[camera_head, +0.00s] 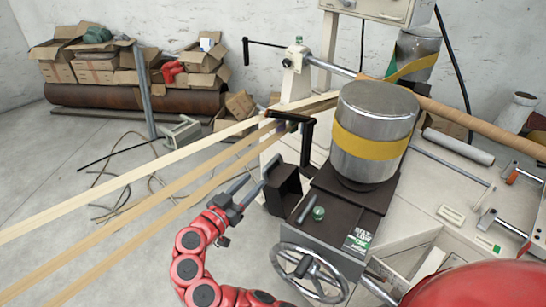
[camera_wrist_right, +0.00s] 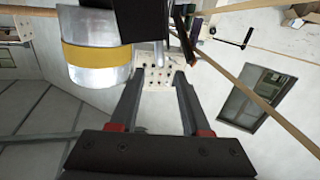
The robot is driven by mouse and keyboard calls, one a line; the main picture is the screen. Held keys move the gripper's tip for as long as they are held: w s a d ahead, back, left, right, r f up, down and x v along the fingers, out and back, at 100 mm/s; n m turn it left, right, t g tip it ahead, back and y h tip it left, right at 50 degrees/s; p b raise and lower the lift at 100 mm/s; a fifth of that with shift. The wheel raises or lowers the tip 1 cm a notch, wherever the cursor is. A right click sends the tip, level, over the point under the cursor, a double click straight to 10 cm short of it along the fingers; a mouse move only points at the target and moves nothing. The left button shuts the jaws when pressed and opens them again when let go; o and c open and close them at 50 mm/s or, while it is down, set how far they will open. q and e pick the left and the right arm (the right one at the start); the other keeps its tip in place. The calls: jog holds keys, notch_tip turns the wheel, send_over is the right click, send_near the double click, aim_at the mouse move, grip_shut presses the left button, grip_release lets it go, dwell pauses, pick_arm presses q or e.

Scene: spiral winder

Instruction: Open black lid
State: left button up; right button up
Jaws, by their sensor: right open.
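A black box-like part (camera_head: 284,190), which looks like the black lid, sits at the left side of the machine below a black bracket. I cannot tell for certain that it is the lid or whether it is open. My right gripper (camera_head: 250,187) is just left of it, fingers spread and pointing towards it, with nothing between them. In the right wrist view the open fingers (camera_wrist_right: 157,78) show, and a dark part (camera_wrist_right: 120,20) that may be the same piece is ahead at the top. My left gripper is not in view.
A metal drum with a yellow band (camera_head: 374,133) stands on the machine beside the black part. A handwheel (camera_head: 309,272) is in front. Cardboard boxes (camera_head: 95,62) are at the back left. The left floor has loose cables.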

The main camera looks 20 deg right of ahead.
aim_at(277, 157)
jog(key=p+x, duration=0.3)
jog(key=x, duration=0.7)
jog(key=shift+w+d+r, duration=0.1)
jog(key=shift+r, duration=0.05)
jog(key=shift+w+d, duration=0.3)
grip_shut()
dwell(0.7)
